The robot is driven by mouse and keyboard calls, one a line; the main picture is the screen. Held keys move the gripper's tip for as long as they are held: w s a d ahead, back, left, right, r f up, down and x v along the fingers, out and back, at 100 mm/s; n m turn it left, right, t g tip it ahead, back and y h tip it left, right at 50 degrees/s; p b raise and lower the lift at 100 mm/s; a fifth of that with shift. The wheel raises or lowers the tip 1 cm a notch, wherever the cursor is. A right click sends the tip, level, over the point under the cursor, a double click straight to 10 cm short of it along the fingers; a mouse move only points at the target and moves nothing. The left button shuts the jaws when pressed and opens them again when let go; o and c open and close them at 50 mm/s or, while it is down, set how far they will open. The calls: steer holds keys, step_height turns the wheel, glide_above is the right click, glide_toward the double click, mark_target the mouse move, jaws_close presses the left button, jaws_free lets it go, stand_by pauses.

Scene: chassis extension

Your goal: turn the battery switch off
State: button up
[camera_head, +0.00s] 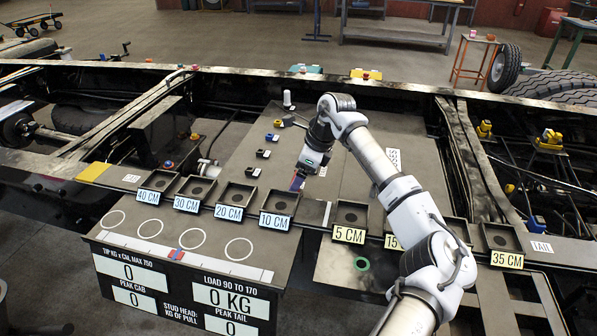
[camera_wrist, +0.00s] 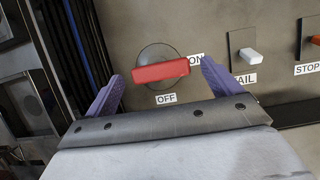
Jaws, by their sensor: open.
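The battery switch has a red bar handle (camera_wrist: 160,71) on a round grey disc (camera_wrist: 158,52) in the wrist view. The handle lies roughly crosswise, its right end at the ON label (camera_wrist: 196,58). The OFF label (camera_wrist: 166,98) is just below the handle. My gripper (camera_wrist: 161,73) is open, one purple finger off each end of the handle. The right finger is very near the handle's right end; I cannot tell whether it touches. In the head view my gripper (camera_head: 298,183) is low over the panel, and my arm hides much of the switch area.
A white-knobbed switch (camera_wrist: 250,56) with a partly hidden label and a red STOP switch (camera_wrist: 315,39) sit to the right in the wrist view. Labelled trays, including 10 CM (camera_head: 274,206) and 5 CM (camera_head: 350,217), line the panel's near edge. A dark frame rail (camera_head: 240,75) runs behind.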

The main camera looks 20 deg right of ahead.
steer(key=shift+w+a+f, duration=0.1)
steer(key=shift+a+f, duration=0.05)
steer(key=shift+f, duration=0.35)
steer(key=c, duration=1)
